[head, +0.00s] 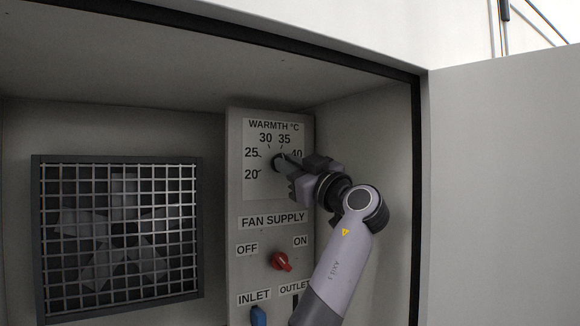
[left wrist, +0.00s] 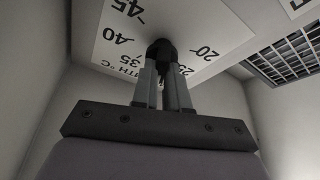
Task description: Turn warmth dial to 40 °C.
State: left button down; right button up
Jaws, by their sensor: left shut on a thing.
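The black warmth dial (head: 277,161) sits on the white WARMTH °C scale plate (head: 262,188) at the top of the control panel. In the head view the scale marks 20, 25, 30, 35 and 40 show around it. My left gripper (head: 288,170) reaches the dial from the right and is shut on it. It partly covers the dial and the scale's right side. In the left wrist view, both fingers close on the dial (left wrist: 160,47), with 45, 40, 35 and 20 readable around it. I cannot tell exactly where the dial's pointer stands. My right gripper is not in view.
Below the scale are a red FAN SUPPLY switch (head: 281,262) and a blue INLET handle (head: 258,316). A grilled fan (head: 120,235) is on the left. The cabinet's right side wall and an open door (head: 505,180) bound the space near my arm.

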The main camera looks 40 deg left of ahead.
pick_arm(q)
jog(key=shift+f+m+t, duration=0.1)
jog(key=shift+m+t, duration=0.2)
jog(key=shift+m, duration=0.2)
jog(key=shift+s+r+m+t+h+p, duration=0.1)
jog(key=shift+m+t+h+p, duration=1.1)
jog(key=shift+m, duration=2.65)
jog(key=shift+s+r+m+t+h+p, duration=0.1)
jog(key=shift+m+t+h+p, duration=1.15)
jog(key=shift+m, duration=2.65)
jog(key=shift+s+m+t+h+p, duration=0.1)
jog(key=shift+m+t+h+p, duration=0.5)
jog(key=shift+m+t, duration=2.2)
jog(key=shift+m+g, duration=1.05)
jog(key=shift+m, duration=0.2)
jog(key=c, duration=1.1)
grip_release()
jog(key=shift+c, duration=0.2)
